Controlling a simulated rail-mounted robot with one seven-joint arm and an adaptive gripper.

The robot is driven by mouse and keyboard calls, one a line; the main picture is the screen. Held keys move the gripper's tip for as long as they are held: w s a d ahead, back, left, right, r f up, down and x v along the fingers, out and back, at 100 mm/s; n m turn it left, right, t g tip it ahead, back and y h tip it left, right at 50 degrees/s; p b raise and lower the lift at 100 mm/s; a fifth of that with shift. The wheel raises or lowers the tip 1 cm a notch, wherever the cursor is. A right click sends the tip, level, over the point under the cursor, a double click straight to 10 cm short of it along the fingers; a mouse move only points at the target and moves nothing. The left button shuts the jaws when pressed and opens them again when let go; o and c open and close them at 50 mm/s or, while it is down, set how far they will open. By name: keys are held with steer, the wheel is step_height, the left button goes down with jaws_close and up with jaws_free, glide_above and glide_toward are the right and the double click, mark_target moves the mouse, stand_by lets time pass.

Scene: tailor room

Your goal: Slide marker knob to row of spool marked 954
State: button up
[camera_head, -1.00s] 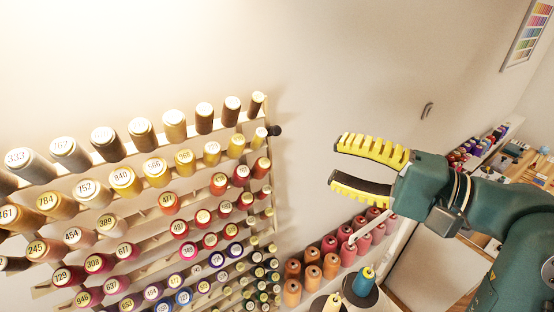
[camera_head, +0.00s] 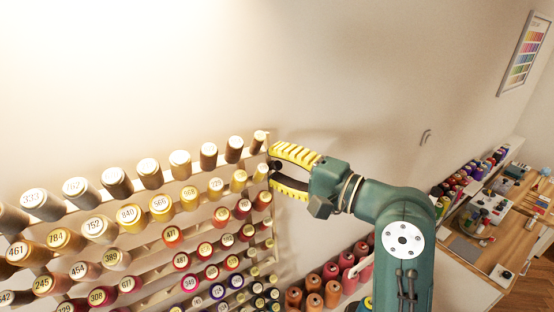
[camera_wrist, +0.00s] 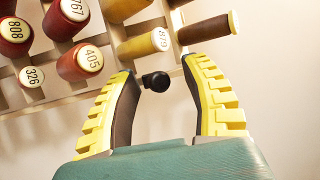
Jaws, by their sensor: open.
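The marker knob (camera_head: 276,165) is small, round and black, at the right edge of the wall spool rack, near its upper rows. In the wrist view the knob (camera_wrist: 156,81) lies between the tips of my open fingers, with clear space on both sides. My gripper (camera_head: 274,164) is open, with yellow ribbed fingers, and reaches in from the right around the knob; its fingers (camera_wrist: 160,70) do not appear to touch it. I cannot make out a spool marked 954; many labels are too small to read.
The spool rack (camera_head: 271,205) fills the left, with numbered spools in rows. A yellow spool (camera_wrist: 145,45) and a brown spool (camera_wrist: 208,28) stick out close to my fingertips. Pink and orange spools (camera_head: 348,262) stand on a shelf below.

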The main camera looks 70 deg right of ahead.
steer(key=shift+w, duration=0.2)
jaws_close()
